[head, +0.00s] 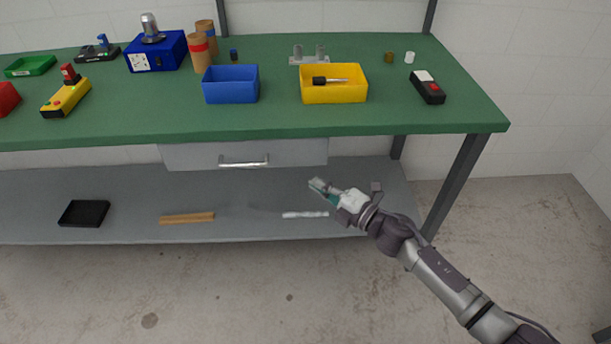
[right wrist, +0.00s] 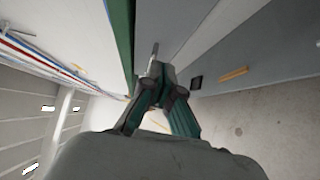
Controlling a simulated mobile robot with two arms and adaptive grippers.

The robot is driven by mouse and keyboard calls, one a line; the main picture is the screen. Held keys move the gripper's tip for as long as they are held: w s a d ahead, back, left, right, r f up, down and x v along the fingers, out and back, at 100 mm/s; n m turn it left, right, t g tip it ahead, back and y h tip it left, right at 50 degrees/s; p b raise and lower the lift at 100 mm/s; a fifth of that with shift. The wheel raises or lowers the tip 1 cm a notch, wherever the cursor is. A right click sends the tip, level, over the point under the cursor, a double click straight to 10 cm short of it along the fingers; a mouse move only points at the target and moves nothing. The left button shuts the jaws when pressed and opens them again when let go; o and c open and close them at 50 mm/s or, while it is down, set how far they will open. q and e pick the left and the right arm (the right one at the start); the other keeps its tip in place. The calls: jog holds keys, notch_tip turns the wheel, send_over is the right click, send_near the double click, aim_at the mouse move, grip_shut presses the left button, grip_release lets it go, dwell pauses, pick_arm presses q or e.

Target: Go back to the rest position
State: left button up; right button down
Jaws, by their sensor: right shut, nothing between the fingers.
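My right gripper (head: 321,187) is held out in front of the workbench, below the table top and near the drawer, in the head view. Its fingers are shut and empty, and the closed fingertips also show in the right wrist view (right wrist: 160,72). My left gripper is not in view. The workbench has a green top (head: 270,122) and a grey lower shelf (head: 130,202). A grey drawer (head: 195,156) with a metal handle hangs under the top and looks shut.
A blue bin (head: 231,85) and a yellow bin (head: 333,90) holding a screwdriver stand on the top. A black and red device (head: 428,87) lies at right. The shelf holds a black tray (head: 84,213) and a wooden bar (head: 187,217). The floor (head: 270,300) in front is clear.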

jog(key=s+d+f+m+g+h+p, duration=0.1)
jog(key=s+d+f+m+h, duration=0.25)
jog(key=f, duration=0.45)
jog(key=s+d+f+m+h+p, duration=0.1)
jog(key=s+d+f+m+h, duration=0.15)
jog(key=d+f+m, duration=0.4)
jog(key=s+d+f+m+g+h, duration=0.1)
jog(key=s+d+f+m+h, duration=0.25)
jog(key=f, duration=0.65)
jog(key=s+d+f+m+g+h+p, duration=0.1)
jog(key=s+d+f+m+g, duration=0.15)
jog(key=s+f, duration=0.65)
jog(key=s+d+f+m+g+h+p, duration=0.1)
jog(key=s+f+m+g, duration=0.25)
jog(key=s+f, duration=0.6)
pick_arm(q)
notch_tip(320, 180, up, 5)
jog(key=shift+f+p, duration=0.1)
jog(key=shift+p, duration=0.3)
pick_arm(e)
jog(key=s+a+f+m+g, duration=0.1)
jog(key=s+m+g, duration=0.3)
jog(key=s, duration=1.9)
jog(key=shift+s+a+f+m+h, duration=0.25)
jog(key=shift+a+f+m+h, duration=0.1)
jog(key=shift+f, duration=0.3)
